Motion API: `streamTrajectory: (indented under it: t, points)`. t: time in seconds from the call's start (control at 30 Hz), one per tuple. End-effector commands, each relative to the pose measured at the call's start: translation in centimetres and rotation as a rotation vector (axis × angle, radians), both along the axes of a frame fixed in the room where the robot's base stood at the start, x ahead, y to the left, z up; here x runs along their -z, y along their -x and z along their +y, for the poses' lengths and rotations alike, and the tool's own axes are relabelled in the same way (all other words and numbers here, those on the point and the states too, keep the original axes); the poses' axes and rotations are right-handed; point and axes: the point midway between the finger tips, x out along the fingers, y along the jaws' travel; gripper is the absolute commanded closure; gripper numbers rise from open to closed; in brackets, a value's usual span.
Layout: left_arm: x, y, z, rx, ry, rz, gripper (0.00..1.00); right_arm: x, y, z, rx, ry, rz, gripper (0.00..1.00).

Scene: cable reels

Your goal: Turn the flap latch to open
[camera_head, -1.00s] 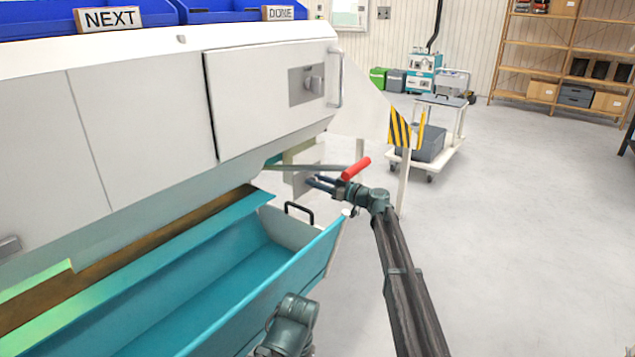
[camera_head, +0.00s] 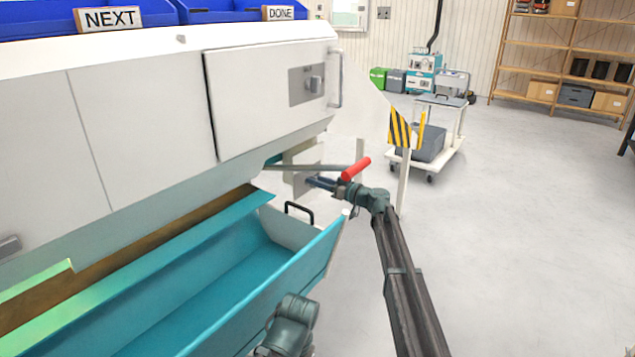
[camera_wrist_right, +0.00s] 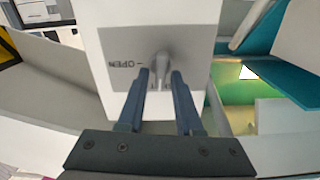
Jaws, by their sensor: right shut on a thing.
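The flap latch (camera_wrist_right: 162,65) is a small grey knob on a grey plate (camera_wrist_right: 120,58) marked "OPEN", fixed to a white panel. It shows in the right wrist view, with the printed word to the left of the knob. My right gripper (camera_wrist_right: 160,80) is shut on the latch, one blue-grey finger on each side. In the head view my right gripper (camera_head: 312,181) reaches leftward to the panel beneath the machine's right end. The latch itself is hidden or too small to make out there.
A grey rod with a red handle (camera_head: 355,169) runs just above my right gripper. A teal trough (camera_head: 215,300) lies below and left. The white machine body (camera_head: 130,120) overhangs from above. Open floor (camera_head: 530,220) is on the right, with a cart (camera_head: 440,120) further back.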

Motion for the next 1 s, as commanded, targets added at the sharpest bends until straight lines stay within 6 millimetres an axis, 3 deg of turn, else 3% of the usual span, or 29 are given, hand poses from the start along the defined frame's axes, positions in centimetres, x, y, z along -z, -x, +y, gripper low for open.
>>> streamTrajectory:
  t: [1.0]
  points:
    - [0.61,-0.01,0.0,-0.001,0.0,0.0,0.5,0.63,-0.67,-0.53,0.0,-0.555,0.765,1.0]
